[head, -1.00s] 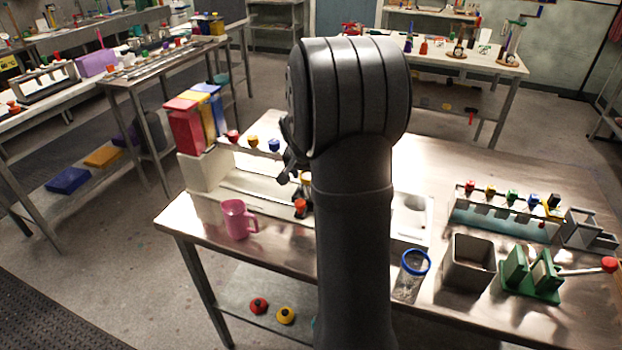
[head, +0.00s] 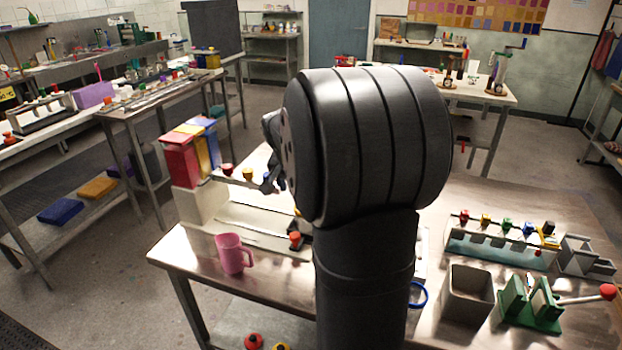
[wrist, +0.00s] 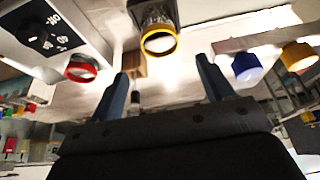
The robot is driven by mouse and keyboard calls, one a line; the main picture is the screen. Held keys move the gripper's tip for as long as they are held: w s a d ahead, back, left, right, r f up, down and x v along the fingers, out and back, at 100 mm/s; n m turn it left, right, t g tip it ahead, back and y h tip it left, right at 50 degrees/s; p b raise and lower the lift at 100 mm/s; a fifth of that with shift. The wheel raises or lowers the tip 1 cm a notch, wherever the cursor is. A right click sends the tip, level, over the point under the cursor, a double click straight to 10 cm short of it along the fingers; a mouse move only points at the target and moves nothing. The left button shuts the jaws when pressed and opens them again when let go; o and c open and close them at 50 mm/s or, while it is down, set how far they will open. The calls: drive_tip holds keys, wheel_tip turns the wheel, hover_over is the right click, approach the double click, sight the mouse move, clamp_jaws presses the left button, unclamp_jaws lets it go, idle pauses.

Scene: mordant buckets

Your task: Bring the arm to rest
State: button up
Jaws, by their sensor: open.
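My arm stands large in the middle of the head view and hides part of the bench behind it. My gripper (head: 270,152) shows only in part at the arm's left side, above the bench near the small coloured nozzles. In the wrist view my gripper (wrist: 165,73) has its two fingers wide apart with nothing held between them. A clear jar with a yellow rim (wrist: 159,42) appears beyond the fingers, apart from them.
A pink mug (head: 232,254) stands at the bench's front left. Red, yellow and blue containers (head: 180,160) stand behind it. A grey square bin (head: 467,292), a green press (head: 532,303) and a nozzle rack (head: 500,240) are at right. A blue-rimmed jar (head: 418,295) is partly hidden by my arm.

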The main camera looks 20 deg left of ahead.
drive_tip(key=x, duration=1.2)
drive_tip(key=shift+f, duration=0.25)
wheel_tip(320, 180, up, 3)
drive_tip(key=shift+r, duration=0.75)
